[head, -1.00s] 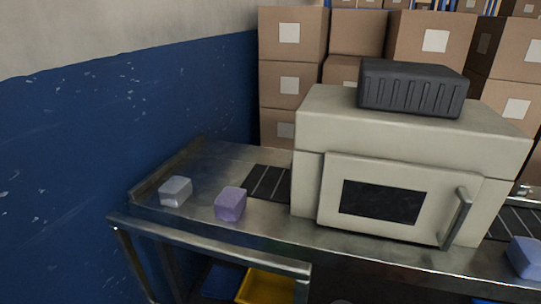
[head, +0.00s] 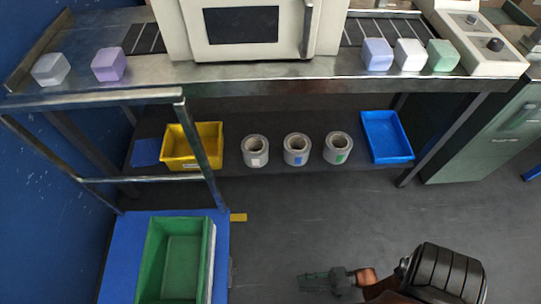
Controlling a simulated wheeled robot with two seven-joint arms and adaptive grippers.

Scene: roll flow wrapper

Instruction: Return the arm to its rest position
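My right arm comes in at the bottom right of the head view. Its dark gripper (head: 308,282) hangs low over the grey floor, well in front of the steel table and apart from every object. It is small and dark against the floor, so I cannot tell whether its fingers are open or shut. I see nothing clearly held in it. My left arm and gripper are out of view.
The steel table (head: 270,72) holds the wrapper machine (head: 242,28) and several wrapped blocks. Its lower shelf carries a yellow bin (head: 208,139), three rolls and a blue tray (head: 386,137). A green crate (head: 207,222) stands at lower left. The central floor is clear.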

